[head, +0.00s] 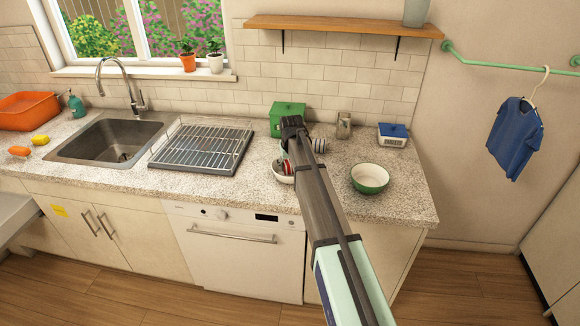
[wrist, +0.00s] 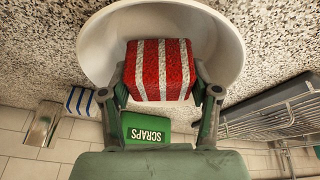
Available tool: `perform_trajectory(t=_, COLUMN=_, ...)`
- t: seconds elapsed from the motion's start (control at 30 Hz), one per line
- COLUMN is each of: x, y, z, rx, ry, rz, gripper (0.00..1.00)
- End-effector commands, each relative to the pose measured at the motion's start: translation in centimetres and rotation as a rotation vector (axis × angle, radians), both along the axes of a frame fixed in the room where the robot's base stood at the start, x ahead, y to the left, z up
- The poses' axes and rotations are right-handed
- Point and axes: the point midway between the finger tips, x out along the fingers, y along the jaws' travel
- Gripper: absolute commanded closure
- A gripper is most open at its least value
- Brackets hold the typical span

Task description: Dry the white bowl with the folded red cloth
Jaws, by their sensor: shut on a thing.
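The white bowl (wrist: 92,45) stands on the speckled counter, large at the top of the wrist view. In the head view the white bowl (head: 283,179) is partly hidden by my arm. The folded red cloth (wrist: 160,70), with white stripes, is between the fingers of my gripper (wrist: 160,95), which is shut on it. The cloth is over the bowl's inside; whether it touches the bowl's wall I cannot tell. In the head view a bit of the red cloth (head: 284,167) shows at the bowl, beside my arm.
A green SCRAPS box (head: 288,115), a blue-striped folded cloth (head: 319,144), a metal canister (head: 344,124) and a blue-lidded box (head: 393,135) stand behind. A green-and-white bowl (head: 369,178) is to the right. A dish rack (head: 202,147) and sink (head: 110,139) are left.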

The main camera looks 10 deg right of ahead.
Motion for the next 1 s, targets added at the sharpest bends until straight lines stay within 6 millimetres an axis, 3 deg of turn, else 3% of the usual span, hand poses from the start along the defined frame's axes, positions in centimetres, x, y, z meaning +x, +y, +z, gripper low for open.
perform_trajectory(t=0.8, x=0.0, y=0.0, z=7.7, rx=0.0, ry=-0.001, rz=0.0, gripper=0.66)
perform_trajectory(t=1.0, x=0.0, y=0.0, z=8.7, rx=0.0, ry=-0.001, rz=0.0, gripper=0.66)
